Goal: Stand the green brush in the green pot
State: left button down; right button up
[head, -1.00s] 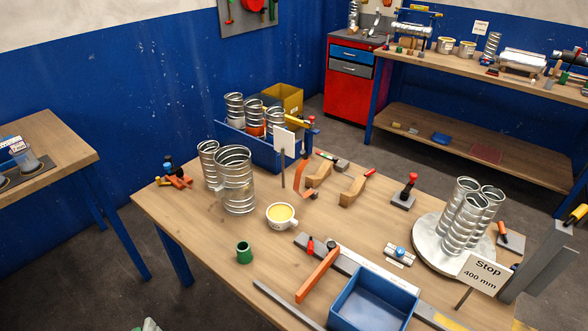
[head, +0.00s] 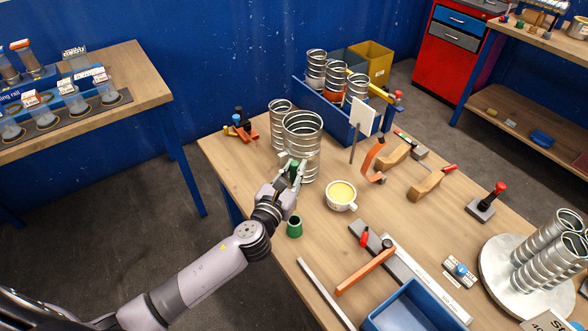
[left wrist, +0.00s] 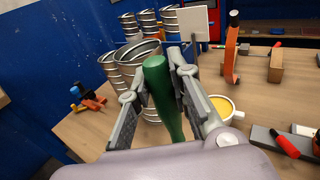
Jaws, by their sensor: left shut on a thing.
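The green pot (head: 294,227) stands upright on the wooden table near its left edge, its opening showing dark. My left gripper (head: 292,170) is shut on the green brush, behind the pot and in front of the large ribbed metal duct. In the left wrist view the gripper (left wrist: 158,70) has a finger on each side of the brush's thick green handle (left wrist: 165,105). The brush's bristles are hidden, and the pot does not show in that view. The brush is apart from the pot. My right gripper is not in view.
Spiral ducts (head: 302,135) stand just behind the left gripper. A cup of yellow liquid (head: 341,195) stands to its right. An orange-handled tool (head: 365,270), a metal strip (head: 325,293) and a blue tray (head: 410,310) lie nearer the front. The table around the pot is mostly clear.

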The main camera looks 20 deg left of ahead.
pick_arm(q)
jog(key=shift+r, duration=0.15)
jog(key=shift+f, duration=0.35)
notch_tip(320, 180, down, 5)
jog(key=b, duration=0.4)
jog(key=shift+f+b, duration=0.15)
jog(key=shift+b, duration=0.15)
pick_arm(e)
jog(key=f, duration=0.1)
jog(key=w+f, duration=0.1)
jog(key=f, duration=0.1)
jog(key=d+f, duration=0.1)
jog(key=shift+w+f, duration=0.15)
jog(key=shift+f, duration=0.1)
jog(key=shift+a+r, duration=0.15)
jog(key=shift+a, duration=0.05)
pick_arm(q)
jog(key=shift+p, duration=0.4)
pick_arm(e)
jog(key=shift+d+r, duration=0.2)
pick_arm(q)
jog(key=shift+f+b, duration=3.1)
jog(key=shift+f, duration=0.4)
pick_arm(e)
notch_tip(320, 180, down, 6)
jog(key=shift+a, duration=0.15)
pick_arm(q)
jog(key=c, duration=1.4)
grip_release()
